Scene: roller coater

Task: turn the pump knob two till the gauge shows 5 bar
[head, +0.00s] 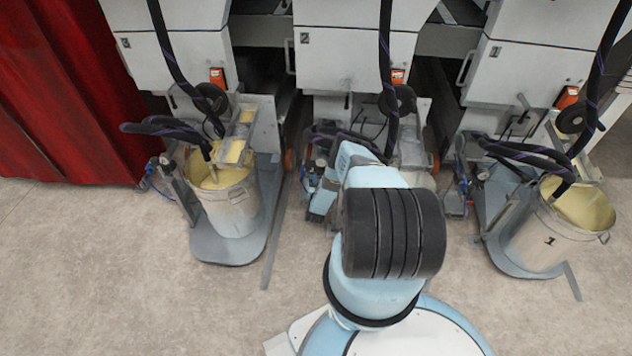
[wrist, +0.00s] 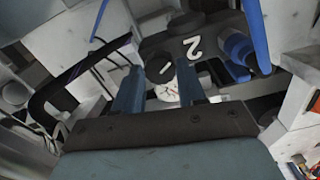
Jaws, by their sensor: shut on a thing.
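In the wrist view, the pump knob two (wrist: 159,64) is a round black knob with a white line, on a dark plate marked with a white 2 (wrist: 192,47). My gripper (wrist: 160,72) is shut on the knob, one blue-grey finger on each side. The gauge (wrist: 168,92) is a small white dial with red markings, partly visible between the fingers. Its reading is too small to make out. In the head view, my own arm covers most of the middle pump station, and the knob and gauge cannot be made out there.
A blue hose (wrist: 257,35) and blue fitting (wrist: 238,50) sit right of the plate. In the head view, yellow-filled buckets stand at left (head: 228,207) and right (head: 545,243). The floor in front is clear.

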